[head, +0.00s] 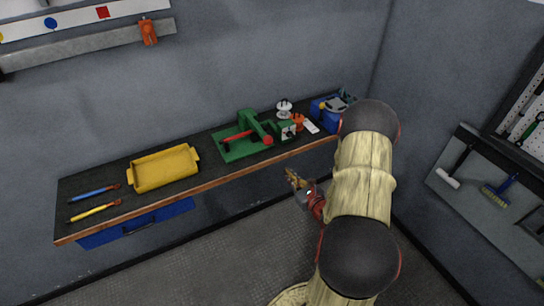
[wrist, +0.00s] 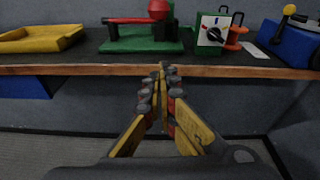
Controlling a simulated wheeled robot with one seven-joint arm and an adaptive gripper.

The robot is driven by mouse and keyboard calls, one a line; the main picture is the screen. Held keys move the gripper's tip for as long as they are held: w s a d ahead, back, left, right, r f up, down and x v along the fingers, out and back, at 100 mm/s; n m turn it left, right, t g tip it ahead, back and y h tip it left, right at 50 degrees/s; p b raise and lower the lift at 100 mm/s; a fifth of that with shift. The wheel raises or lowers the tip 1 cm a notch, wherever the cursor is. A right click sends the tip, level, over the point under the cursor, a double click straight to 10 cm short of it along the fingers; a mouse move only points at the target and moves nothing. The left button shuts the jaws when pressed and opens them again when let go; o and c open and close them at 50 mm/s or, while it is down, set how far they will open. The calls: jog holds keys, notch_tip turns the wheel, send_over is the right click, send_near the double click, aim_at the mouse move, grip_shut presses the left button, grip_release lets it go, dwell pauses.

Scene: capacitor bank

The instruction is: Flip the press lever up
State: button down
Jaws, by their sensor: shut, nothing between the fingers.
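The press is a green frame on a green base plate (head: 238,150) on the dark bench top. My gripper (head: 291,174) is in front of the bench edge, apart from the press. In the wrist view my gripper (wrist: 163,70) is shut and empty, pointing toward the bench edge below the press.
A yellow tray (head: 164,168) and two screwdriver-like tools (head: 95,201) lie left of the press. The wooden bench edge (wrist: 90,69) is close ahead.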

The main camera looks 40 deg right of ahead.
jog(key=shift+a+r, duration=0.1)
jog(key=w+d+r, duration=0.1)
jog(key=w+d, duration=0.1)
jog(key=w, duration=0.9)
jog(key=shift+w+d+r, duration=0.15)
jog(key=shift+r, duration=0.2)
jog(key=shift+d+r, duration=0.1)
